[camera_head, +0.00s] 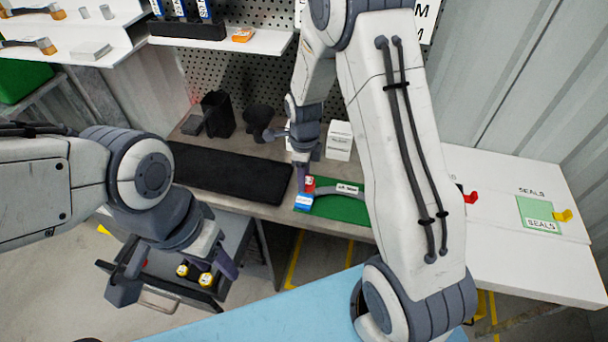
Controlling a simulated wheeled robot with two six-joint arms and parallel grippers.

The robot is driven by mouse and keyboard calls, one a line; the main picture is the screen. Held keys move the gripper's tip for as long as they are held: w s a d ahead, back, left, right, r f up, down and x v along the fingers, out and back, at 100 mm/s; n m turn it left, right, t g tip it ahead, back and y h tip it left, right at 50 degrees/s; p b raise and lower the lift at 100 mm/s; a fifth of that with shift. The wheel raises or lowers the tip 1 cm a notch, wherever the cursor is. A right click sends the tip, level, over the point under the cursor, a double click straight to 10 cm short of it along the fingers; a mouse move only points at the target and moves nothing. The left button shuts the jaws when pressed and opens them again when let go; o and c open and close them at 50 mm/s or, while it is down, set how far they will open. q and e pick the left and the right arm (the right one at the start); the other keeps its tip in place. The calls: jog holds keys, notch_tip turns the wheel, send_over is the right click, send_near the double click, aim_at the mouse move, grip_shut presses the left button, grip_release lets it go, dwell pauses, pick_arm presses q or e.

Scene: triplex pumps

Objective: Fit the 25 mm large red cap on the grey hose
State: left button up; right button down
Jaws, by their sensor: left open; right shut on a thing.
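The grey hose (345,190) lies curved on a green mat (345,209) on the workbench, with a white label on it. A small red cap (309,182) is at the hose's left end, by the fingertips of my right gripper (303,178). The gripper is shut on the red cap. The view is too small to tell whether the cap is on the hose end or just beside it. A blue piece with a white label (304,202) is just below the red cap. My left gripper (174,274) is open and empty, away from the bench at lower left.
A black mat (230,173) covers the bench left of the green mat. White boxes (339,140) and dark items (217,113) stand behind. A dark cart (175,292) with yellow-topped items is by my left gripper. A white seals table (500,225) is at right.

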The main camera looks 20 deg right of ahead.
jog(key=shift+f+b, duration=0.3)
jog(key=shift+f, duration=0.2)
jog(key=shift+c, duration=1.6)
grip_release()
notch_tip(320, 180, up, 11)
jog(key=b, duration=0.1)
jog(key=shift+f, duration=0.2)
jog(key=s+a+r+n, duration=0.2)
jog(key=s+a+n, duration=0.2)
jog(key=s+n, duration=0.4)
jog(key=s+a+r+n, duration=0.2)
jog(key=s+a+n, duration=0.2)
jog(key=s+n, duration=0.4)
jog(key=s+a+r+n+y, duration=0.1)
jog(key=s+a+n, duration=0.4)
jog(key=n, duration=1.1)
jog(key=s, duration=0.3)
jog(key=shift+s+r, duration=0.2)
jog(key=shift+r, duration=0.2)
